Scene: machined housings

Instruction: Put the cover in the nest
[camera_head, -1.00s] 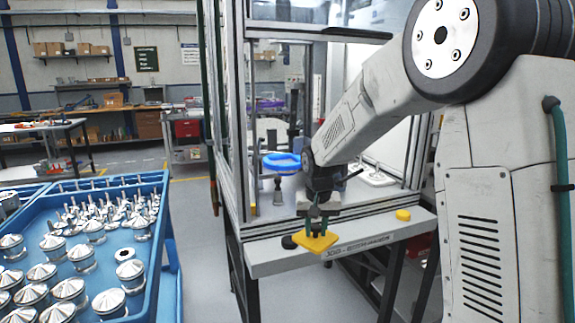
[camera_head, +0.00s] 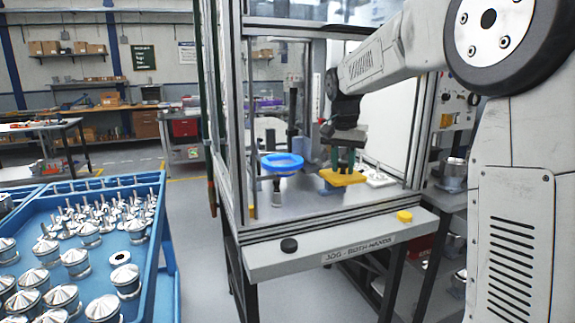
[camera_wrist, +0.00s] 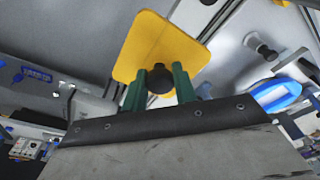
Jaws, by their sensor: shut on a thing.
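The yellow cover (camera_head: 343,178) is a flat square plate with rounded corners. It also shows in the wrist view (camera_wrist: 152,42), with a dark round knob between the green fingers. My gripper (camera_head: 345,163) is shut on this knob and holds the cover inside the machine cell, seemingly above its floor. A blue ring-shaped holder (camera_head: 283,161) stands on a post left of the cover; it shows at the right of the wrist view (camera_wrist: 277,94). A low white fixture (camera_head: 380,179) lies right of the cover, partly hidden. I cannot tell which of these is the nest.
The cell's front frame post (camera_head: 236,130) stands at the left of the opening. A front ledge (camera_head: 300,259) carries a black button (camera_head: 289,245) and a yellow button (camera_head: 404,216). A blue tray (camera_head: 150,235) of metal parts stands left. The grey floor between is clear.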

